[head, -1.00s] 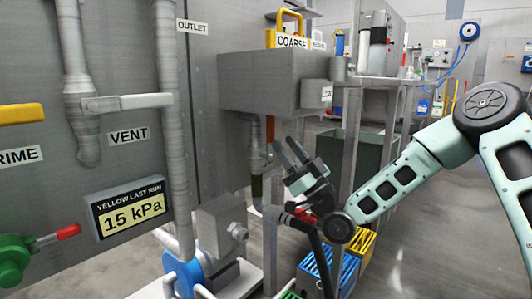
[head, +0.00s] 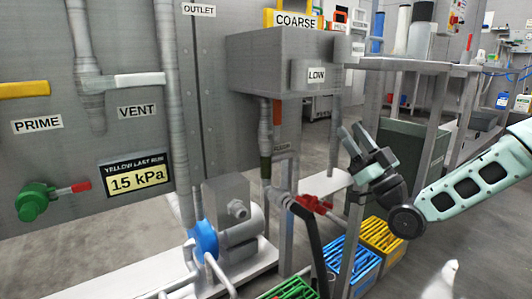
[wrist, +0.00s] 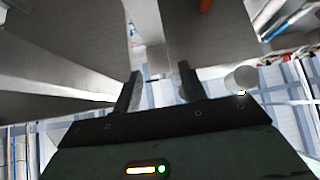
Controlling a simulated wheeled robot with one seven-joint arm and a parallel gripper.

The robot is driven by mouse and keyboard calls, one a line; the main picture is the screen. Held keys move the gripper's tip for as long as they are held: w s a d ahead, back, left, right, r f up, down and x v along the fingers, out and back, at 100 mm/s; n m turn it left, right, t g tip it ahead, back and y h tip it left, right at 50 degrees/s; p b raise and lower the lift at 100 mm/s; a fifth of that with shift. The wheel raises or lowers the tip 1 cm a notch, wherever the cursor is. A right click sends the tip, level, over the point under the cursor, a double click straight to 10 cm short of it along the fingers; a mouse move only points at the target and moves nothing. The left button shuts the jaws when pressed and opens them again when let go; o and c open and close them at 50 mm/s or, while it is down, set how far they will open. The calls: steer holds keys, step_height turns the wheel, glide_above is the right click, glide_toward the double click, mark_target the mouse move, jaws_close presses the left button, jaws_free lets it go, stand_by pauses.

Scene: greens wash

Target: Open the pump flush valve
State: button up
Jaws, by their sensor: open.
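No label reading "flush" is legible, so I cannot tell for sure which valve is the pump flush valve. A valve with a red handle (head: 314,204) sits on the pipework by a black hose, right of the grey and blue pump (head: 238,225). A green valve (head: 35,201) with a red-tipped lever is on the wall panel at left. My gripper (head: 350,133) is open and empty, in the air above and right of the red handle, apart from it. In the wrist view my gripper's fingers (wrist: 160,74) are spread with nothing between them.
A grey box (head: 262,66) labelled LOW overhangs the pipes. Blue (head: 350,268), yellow (head: 385,240) and green (head: 289,288) slatted crates stand on the floor below my gripper. Metal bench legs rise nearby. The wall panel has yellow PRIME (head: 24,89) and white VENT (head: 140,79) handles.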

steer(key=s+a+f+n+g+h+p, duration=0.2)
steer(key=s+a+f+g+h+p, duration=0.15)
steer(key=a+g, duration=0.35)
steer(key=s+a+f+n+g+h+p, duration=0.15)
steer(key=s+a+f+g, duration=0.3)
steer(key=a, duration=0.45)
steer(key=s+d+r+m+g+h+p, duration=0.1)
steer(key=s+d+r+g+h+p, duration=0.2)
steer(key=s, duration=0.7)
steer(key=s+d+m+g+h+p, duration=0.2)
steer(key=s+d+g+h, duration=0.15)
steer(key=s, duration=0.55)
steer(key=s+d+r+m+g+h+p, duration=0.1)
steer(key=s+d+r+g+h+p, duration=0.2)
steer(key=s, duration=0.7)
step_height(320, 180, up, 35)
steer(key=h+p, duration=0.1)
steer(key=p, duration=3.5)
steer(key=shift+w+d+r, duration=0.2)
steer(key=shift+w+d, duration=0.05)
steer(key=shift+w, duration=0.1)
